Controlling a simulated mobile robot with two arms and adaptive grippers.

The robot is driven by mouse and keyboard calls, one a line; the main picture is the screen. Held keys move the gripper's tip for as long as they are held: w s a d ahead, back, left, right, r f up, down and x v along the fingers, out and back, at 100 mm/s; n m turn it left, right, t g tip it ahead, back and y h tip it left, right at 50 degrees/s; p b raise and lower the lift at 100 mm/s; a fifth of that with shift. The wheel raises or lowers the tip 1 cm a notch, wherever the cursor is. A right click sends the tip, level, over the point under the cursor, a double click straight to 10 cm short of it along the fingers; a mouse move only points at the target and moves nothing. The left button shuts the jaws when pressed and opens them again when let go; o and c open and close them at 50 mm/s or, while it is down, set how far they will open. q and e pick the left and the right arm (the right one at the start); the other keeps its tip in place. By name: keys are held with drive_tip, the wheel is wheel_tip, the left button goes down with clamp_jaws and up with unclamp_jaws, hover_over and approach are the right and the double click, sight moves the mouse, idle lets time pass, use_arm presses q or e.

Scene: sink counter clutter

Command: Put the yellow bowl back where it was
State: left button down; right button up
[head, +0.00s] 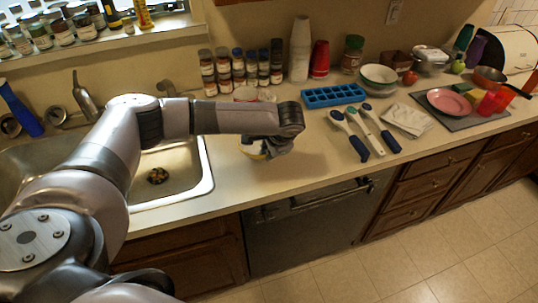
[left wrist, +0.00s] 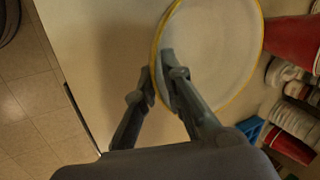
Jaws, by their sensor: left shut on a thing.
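The yellow bowl (head: 251,148) is mostly hidden behind my left gripper (head: 275,150) in the head view, over the counter just right of the sink. In the left wrist view the bowl (left wrist: 218,50) shows a pale inside and a yellow rim. My left gripper (left wrist: 157,75) is shut on its near rim, one finger inside and one outside. I cannot tell whether the bowl touches the counter. My right gripper is in neither view.
The sink (head: 180,165) lies left of the bowl. Spice jars (head: 238,75) and cup stacks (head: 300,50) stand behind. A blue ice tray (head: 333,96) and several utensils (head: 362,130) lie to the right. The front counter strip (head: 285,188) is clear.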

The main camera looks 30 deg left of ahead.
use_arm(q)
drive_tip(key=shift+w+f, duration=0.1)
drive_tip(key=shift+f, duration=0.8)
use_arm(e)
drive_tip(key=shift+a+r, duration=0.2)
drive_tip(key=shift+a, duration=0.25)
use_arm(q)
drive_tip(key=shift+f, duration=0.1)
drive_tip(key=c, duration=1.7)
unclamp_jaws()
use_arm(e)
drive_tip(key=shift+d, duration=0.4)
use_arm(q)
drive_tip(key=b+v, duration=0.2)
drive_tip(key=v, duration=1)
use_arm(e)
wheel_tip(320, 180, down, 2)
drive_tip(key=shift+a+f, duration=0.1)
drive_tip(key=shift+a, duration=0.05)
